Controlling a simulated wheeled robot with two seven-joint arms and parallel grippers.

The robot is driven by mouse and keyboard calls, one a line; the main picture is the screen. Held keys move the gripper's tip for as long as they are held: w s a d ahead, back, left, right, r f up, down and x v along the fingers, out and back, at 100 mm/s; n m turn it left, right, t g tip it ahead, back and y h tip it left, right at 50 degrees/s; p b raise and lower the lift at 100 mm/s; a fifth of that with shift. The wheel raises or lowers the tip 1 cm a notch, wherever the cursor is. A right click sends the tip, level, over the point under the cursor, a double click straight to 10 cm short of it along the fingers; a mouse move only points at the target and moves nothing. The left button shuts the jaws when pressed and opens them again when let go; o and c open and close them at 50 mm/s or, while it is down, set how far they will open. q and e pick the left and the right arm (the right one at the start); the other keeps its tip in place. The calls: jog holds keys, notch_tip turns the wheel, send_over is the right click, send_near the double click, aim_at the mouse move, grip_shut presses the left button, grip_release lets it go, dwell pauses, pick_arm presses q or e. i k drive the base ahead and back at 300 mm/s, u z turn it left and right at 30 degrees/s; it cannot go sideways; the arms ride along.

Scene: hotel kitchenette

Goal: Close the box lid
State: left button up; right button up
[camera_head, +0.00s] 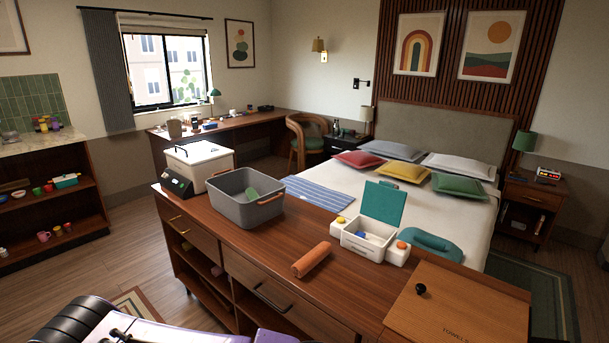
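A white box (352,246) stands on the wooden counter, right of centre. Its teal lid (383,203) stands raised, roughly upright, at the back of the box, so the box is open. A blue item (361,234) shows inside. A wooden box or board (457,305) with a black knob and partly cut-off lettering lies at the counter's right front; whether it opens is unclear. Neither of my grippers is in view. Only dark and lilac parts of my own body show at the bottom left.
An orange-brown roll (311,260) lies left of the white box. A grey bin (245,207), a white appliance (197,163) and a striped blue cloth (318,192) are further left. Counter (290,235) between bin and roll is clear.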

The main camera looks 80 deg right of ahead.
aim_at(384, 203)
jog(key=i, duration=0.65)
jog(key=z, duration=2.7)
